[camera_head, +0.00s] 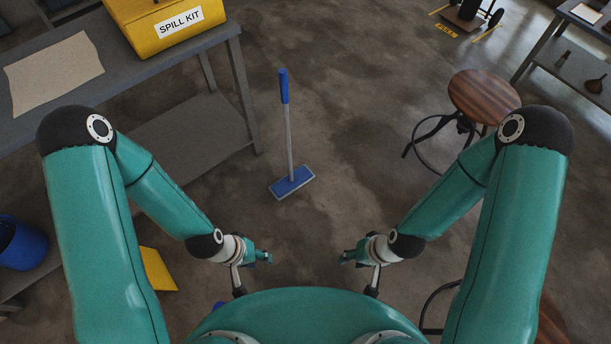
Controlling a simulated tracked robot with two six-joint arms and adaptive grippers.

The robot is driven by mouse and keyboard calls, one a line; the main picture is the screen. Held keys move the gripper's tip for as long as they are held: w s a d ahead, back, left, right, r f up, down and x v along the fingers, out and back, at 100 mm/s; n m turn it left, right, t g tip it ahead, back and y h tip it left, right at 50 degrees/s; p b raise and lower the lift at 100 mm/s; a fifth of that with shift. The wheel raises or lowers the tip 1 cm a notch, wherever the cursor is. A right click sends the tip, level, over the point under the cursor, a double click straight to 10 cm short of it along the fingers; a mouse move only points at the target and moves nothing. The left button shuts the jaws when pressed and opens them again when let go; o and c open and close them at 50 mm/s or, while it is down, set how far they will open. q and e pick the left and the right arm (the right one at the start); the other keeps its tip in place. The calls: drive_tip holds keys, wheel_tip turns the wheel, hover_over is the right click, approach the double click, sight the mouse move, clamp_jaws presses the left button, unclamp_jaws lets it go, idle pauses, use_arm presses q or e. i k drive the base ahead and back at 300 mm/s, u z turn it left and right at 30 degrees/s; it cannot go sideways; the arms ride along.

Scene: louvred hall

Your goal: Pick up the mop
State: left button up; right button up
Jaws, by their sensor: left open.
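The mop (290,150) has a blue grip at the top, a thin grey pole and a flat blue rectangular head. It appears to stand upright, its head on the floor, near the middle of the camera_head view. My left gripper (268,257) is open and empty, nearer to me than the mop head and a little to its left. My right gripper (345,257) looks open and empty, nearer to me and to the right of the mop head. Neither gripper touches the mop. Both grippers are small in the picture.
A grey table (215,38) at the left bears a yellow spill kit box (160,30) and a beige sheet (55,72). A blue bucket (22,243) sits at the lower left. A wooden stool (484,97) stands at the right. The floor around the mop is clear.

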sight(300, 176)
drive_tip(key=u, duration=0.15)
drive_tip(key=i, duration=0.9)
drive_tip(key=z, duration=0.2)
drive_tip(key=k, duration=0.9)
drive_tip(key=u, duration=0.2)
drive_tip(key=i, duration=0.9)
drive_tip(key=z, duration=0.05)
